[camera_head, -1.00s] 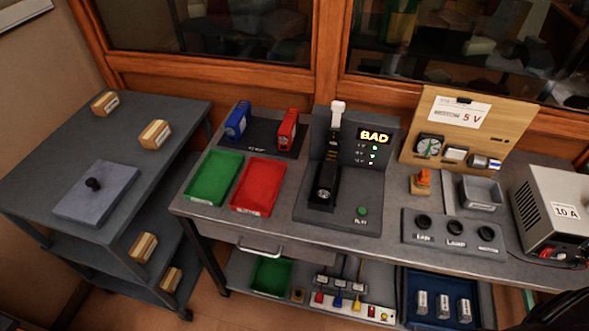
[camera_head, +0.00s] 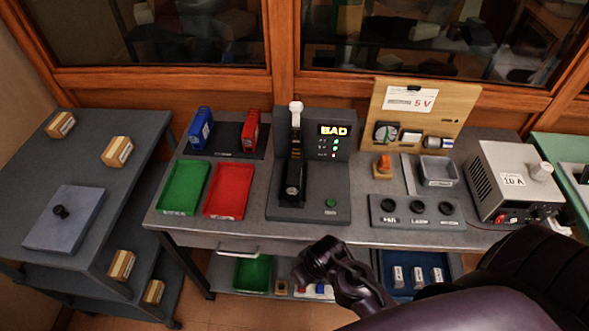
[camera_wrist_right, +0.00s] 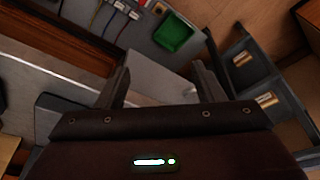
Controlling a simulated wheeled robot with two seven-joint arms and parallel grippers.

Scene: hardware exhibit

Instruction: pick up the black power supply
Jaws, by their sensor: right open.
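In the head view a narrow black unit (camera_head: 294,178) stands upright in the grey test stand (camera_head: 318,205), under a white-topped lever (camera_head: 296,108). I take it for the black power supply; its edges blend with the dark stand. My right gripper (camera_head: 312,256) is in front of the table's front edge, below and nearer than the stand, apart from the black unit. In the right wrist view its two fingers (camera_wrist_right: 162,84) are spread with nothing held between them. The black unit cannot be made out there. My left gripper is not in view.
A blue unit (camera_head: 201,129) and a red unit (camera_head: 250,131) stand in a dark rack. Green (camera_head: 184,188) and red (camera_head: 229,191) trays lie left of the stand. A grey power box (camera_head: 512,180) stands right. The drawer handle (camera_head: 238,250) sticks out at the front.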

